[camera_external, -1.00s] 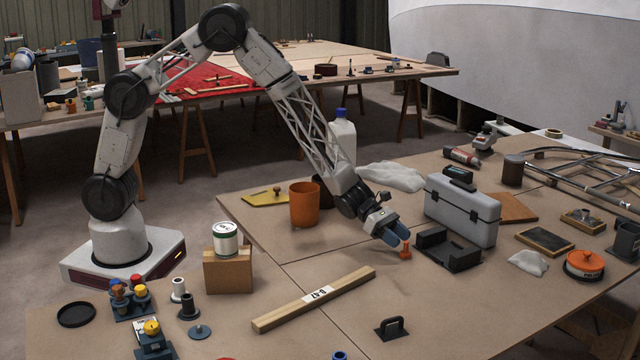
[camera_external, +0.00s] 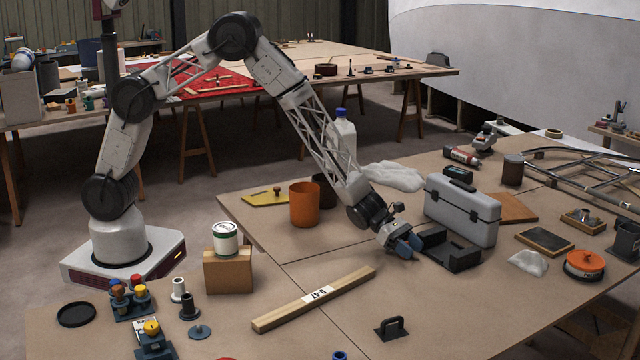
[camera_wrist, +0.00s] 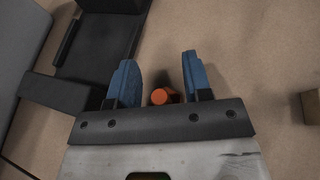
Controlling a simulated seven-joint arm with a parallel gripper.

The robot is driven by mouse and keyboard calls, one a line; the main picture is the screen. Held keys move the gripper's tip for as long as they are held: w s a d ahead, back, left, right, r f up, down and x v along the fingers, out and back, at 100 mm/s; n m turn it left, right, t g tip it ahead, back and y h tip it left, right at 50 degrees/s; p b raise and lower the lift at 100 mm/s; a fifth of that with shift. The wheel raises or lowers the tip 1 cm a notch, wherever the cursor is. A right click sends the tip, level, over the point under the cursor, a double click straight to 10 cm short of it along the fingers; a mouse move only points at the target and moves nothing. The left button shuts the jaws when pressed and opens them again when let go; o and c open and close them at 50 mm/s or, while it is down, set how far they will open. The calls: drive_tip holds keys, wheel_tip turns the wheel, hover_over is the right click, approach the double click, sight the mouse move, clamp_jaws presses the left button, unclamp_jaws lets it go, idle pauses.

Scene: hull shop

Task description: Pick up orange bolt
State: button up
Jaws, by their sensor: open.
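The orange bolt (camera_wrist: 162,96) stands between the two blue fingers of my gripper (camera_wrist: 160,85) in the wrist view, nearer the left finger's base side and apart from the right finger. My gripper (camera_external: 409,248) is open and low at the table in the external view, where its fingers hide the bolt. Whether a finger touches the bolt cannot be told.
A dark open tray (camera_external: 461,252) lies right beside my gripper, and it also shows in the wrist view (camera_wrist: 100,45). A grey toolbox (camera_external: 462,212) stands behind it. A wooden bar (camera_external: 290,310) lies to the front left. The table front of my gripper is mostly clear.

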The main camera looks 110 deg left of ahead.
clamp_jaws()
idle(0.3)
drive_tip(key=shift+r, duration=0.1)
drive_tip(key=shift+r, duration=0.75)
wheel_tip(320, 180, up, 2)
drive_tip(key=s, duration=0.5)
drive_tip(key=s+d+r, duration=0.1)
drive_tip(key=s, duration=1)
drive_tip(key=shift+d+r, duration=0.15)
drive_tip(key=shift+d, duration=0.1)
